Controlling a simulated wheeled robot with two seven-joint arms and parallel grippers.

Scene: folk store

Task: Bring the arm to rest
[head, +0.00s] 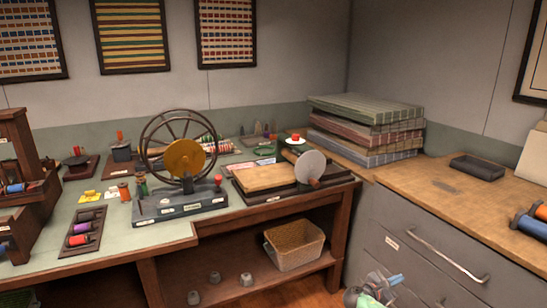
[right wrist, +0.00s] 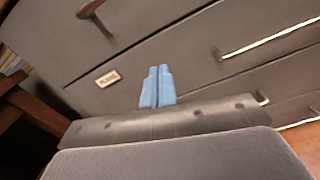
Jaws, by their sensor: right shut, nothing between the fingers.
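My right gripper (head: 394,281) shows at the bottom of the head view, low in front of the grey drawer cabinet. In the right wrist view its two blue fingers (right wrist: 157,87) are pressed together with nothing between them. They point toward the grey drawer fronts (right wrist: 180,40), which carry a small label and metal handles. How far the fingertips are from the drawers I cannot tell. My left gripper is in neither view.
A green-topped table (head: 110,231) holds a wheel winder (head: 184,157), a wooden board with a roller (head: 264,178) and spools. A basket (head: 294,245) stands on its lower shelf. Folded cloths (head: 366,128) are stacked in the corner. The cabinet handle (head: 445,254) sticks out near my right gripper.

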